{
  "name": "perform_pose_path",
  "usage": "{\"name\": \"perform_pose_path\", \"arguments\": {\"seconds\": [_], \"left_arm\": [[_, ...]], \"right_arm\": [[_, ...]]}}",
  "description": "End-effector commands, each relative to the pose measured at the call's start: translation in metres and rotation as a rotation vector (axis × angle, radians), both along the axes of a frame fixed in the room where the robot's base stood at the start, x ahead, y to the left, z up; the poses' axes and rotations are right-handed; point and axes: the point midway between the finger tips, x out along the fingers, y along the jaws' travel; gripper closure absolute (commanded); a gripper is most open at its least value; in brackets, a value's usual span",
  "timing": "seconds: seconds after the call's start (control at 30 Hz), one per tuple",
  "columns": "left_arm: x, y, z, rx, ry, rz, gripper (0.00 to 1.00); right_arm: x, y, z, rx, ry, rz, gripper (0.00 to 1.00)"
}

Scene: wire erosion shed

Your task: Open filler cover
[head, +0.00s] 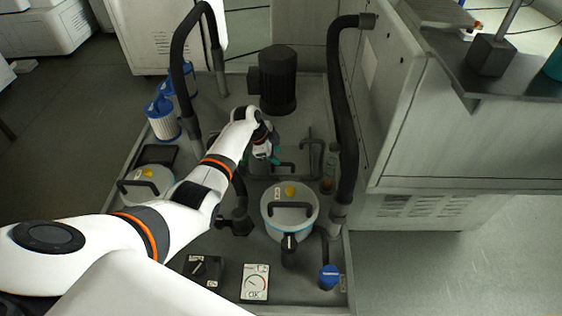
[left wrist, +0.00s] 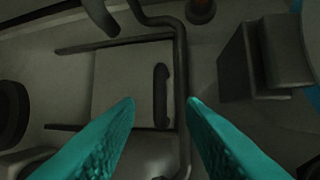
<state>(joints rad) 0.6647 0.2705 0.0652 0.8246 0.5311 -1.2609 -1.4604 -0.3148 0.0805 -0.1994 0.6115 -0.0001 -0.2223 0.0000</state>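A flat pale grey plate (left wrist: 118,85), which looks like the filler cover, lies between two dark rails in the left wrist view. A dark bar handle (left wrist: 161,95) stands near its right edge. The plate looks shut, though I cannot be sure. In the head view my arm and gripper hide most of it, and a dark bar that may be the handle (head: 285,166) shows beside the gripper. My left gripper (head: 262,158) points down over this spot. Its teal fingers (left wrist: 161,102) are open and apart, with the handle between them in the picture and nothing gripped. My right gripper is not in view.
A dark motor (head: 278,80) stands behind the gripper. A thick black hose (head: 343,110) rises at the right, with another (head: 178,60) at the left. A round lidded canister (head: 290,207) stands in front. Blue-ended filters (head: 163,118) are at the left.

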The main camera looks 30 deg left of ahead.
Motion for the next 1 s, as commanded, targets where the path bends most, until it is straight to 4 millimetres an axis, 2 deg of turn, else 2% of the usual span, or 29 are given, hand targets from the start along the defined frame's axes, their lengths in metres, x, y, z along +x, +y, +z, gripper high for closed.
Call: {"name": "perform_pose_path", "arguments": {"seconds": [0.03,0.23,0.4,0.73,0.77,0.9,0.97,1.0], "left_arm": [[0.003,-0.003,-0.010,-0.003,0.001,0.001,0.64],[0.012,-0.010,-0.034,-0.001,0.000,0.001,0.64],[0.015,-0.013,-0.043,0.000,0.000,0.000,0.64],[0.016,-0.013,-0.044,0.002,-0.001,0.000,0.64],[0.016,-0.013,-0.044,0.002,-0.001,0.000,0.66],[0.016,-0.013,-0.044,0.001,0.000,0.001,0.88],[0.016,-0.013,-0.044,0.001,0.000,0.001,0.98],[0.016,-0.013,-0.045,0.001,0.000,0.001,1.00]], "right_arm": [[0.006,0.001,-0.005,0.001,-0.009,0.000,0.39],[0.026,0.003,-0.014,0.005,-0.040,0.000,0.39],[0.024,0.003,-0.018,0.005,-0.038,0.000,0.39],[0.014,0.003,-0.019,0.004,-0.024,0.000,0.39],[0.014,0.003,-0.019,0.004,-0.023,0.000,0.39],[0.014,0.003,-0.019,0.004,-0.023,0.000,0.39],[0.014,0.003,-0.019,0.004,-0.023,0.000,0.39],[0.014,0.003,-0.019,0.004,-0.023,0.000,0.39]]}}
